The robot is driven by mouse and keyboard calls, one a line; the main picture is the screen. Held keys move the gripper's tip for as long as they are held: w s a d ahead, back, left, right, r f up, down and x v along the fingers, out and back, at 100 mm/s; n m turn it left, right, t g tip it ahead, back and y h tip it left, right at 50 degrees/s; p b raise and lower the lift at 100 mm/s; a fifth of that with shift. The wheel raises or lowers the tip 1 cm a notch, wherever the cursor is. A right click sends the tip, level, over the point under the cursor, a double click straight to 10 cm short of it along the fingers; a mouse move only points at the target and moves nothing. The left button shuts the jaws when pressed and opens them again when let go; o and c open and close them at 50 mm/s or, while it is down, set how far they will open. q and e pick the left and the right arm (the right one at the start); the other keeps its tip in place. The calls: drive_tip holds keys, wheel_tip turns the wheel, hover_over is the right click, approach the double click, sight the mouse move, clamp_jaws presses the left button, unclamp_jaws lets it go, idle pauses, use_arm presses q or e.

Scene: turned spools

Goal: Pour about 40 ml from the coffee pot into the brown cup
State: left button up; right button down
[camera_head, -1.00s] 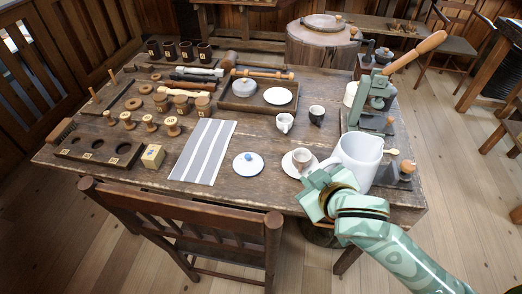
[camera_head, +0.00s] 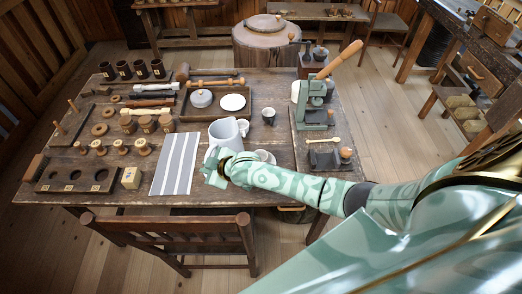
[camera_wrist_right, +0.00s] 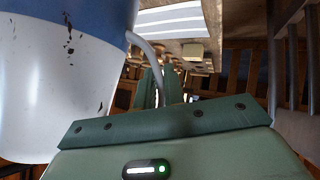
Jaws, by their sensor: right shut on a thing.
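The coffee pot (camera_head: 226,132), pale with a blue band in the right wrist view (camera_wrist_right: 68,85), is over the table just right of the striped cloth. My right gripper (camera_head: 216,170) is shut on its handle (camera_wrist_right: 150,55), at the pot's near side. The pot looks roughly upright; its contents are hidden. A small cup with a saucer (camera_head: 264,155) is right of the pot, partly behind my forearm. A dark cup (camera_head: 268,117) and a pale cup (camera_head: 243,126) stand farther back. Which cup is the brown one is hard to tell. My left gripper is out of view.
The striped cloth (camera_head: 174,163) lies left of the pot. A green lever press (camera_head: 313,105) stands on a tray at the right. A wooden tray (camera_head: 218,105) with dishes is behind, and spools (camera_head: 142,147) are at left. A chair (camera_head: 170,240) stands in front.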

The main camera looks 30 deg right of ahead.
drive_tip(key=shift+w+d+f+n+y, duration=0.3)
drive_tip(key=shift+w+d+f+n, duration=0.1)
drive_tip(key=shift+w+f+n, duration=0.15)
drive_tip(key=shift+s+a, duration=0.1)
drive_tip(key=shift+s, duration=0.05)
